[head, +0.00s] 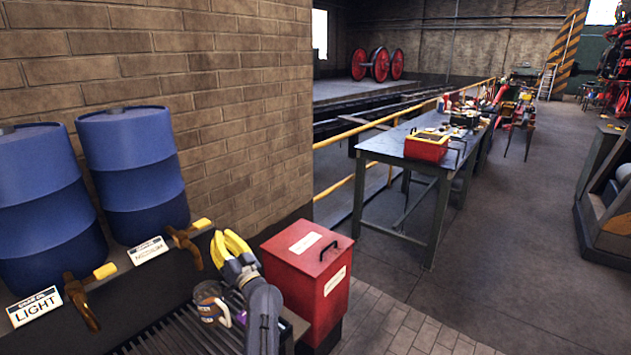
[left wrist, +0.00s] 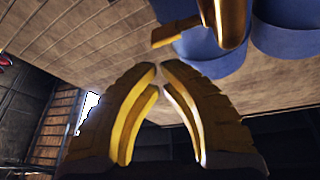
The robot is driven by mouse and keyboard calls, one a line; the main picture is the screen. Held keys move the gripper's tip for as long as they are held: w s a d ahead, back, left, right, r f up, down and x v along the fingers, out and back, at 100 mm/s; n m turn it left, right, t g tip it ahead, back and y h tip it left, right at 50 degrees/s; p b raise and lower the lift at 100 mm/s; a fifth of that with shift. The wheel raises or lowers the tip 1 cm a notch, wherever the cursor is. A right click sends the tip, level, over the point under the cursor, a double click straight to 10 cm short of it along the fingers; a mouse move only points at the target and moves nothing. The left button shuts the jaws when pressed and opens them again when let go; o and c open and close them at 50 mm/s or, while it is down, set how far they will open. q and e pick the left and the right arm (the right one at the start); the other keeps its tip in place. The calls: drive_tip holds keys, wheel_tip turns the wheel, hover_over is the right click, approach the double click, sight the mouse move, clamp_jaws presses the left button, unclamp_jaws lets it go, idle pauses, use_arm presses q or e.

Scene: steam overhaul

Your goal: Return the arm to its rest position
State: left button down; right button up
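My left gripper (head: 222,236) has yellow fingers and is raised above the dark bench, left of the red box. In the left wrist view its fingertips (left wrist: 160,67) are close together with a narrow gap, and nothing shows between them. A glass mug (head: 209,303) with brownish contents stands below it on the slatted drip grate (head: 165,340), apart from the fingers. My right gripper is not in view.
Two blue drums (head: 132,170) (head: 45,205) stand at the left, with brass taps (head: 184,243) (head: 80,300) and signs reading "LIGHT" and "MEDIUM". A red lidded box (head: 306,275) is close at the right. A workbench (head: 385,148) stands beyond; the floor between is clear.

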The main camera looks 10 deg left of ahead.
use_arm(q)
drive_tip(key=s+d+f+m+t+h, duration=0.5)
drive_tip(key=s+d+f+m+h, duration=0.45)
drive_tip(key=d+m+h, duration=0.55)
drive_tip(key=s+f+g+h, duration=0.2)
drive_tip(key=s+f+g, duration=0.3)
drive_tip(key=s+f, duration=0.65)
drive_tip(key=s+a+f+n+g+y, duration=0.1)
drive_tip(key=s+a+g+y, duration=0.2)
drive_tip(key=s, duration=0.9)
drive_tip(key=s+a+f+n+g+y, duration=0.15)
drive_tip(key=s+a+g, duration=0.3)
drive_tip(key=s, duration=0.65)
drive_tip(key=s+d+f+g+h, duration=0.1)
drive_tip(key=d+f, duration=0.2)
drive_tip(key=f, duration=1.2)
drive_tip(key=s+d+f+g+h, duration=0.1)
drive_tip(key=s+d+f+h, duration=0.15)
drive_tip(key=f, duration=1.35)
drive_tip(key=s+f+n+g+h, duration=0.1)
drive_tip(key=s+f+n+g, duration=0.2)
drive_tip(key=s+f, duration=1.7)
drive_tip(key=shift+s+d+f, duration=0.15)
drive_tip(key=shift+s+f, duration=0.05)
drive_tip(key=shift+s, duration=0.25)
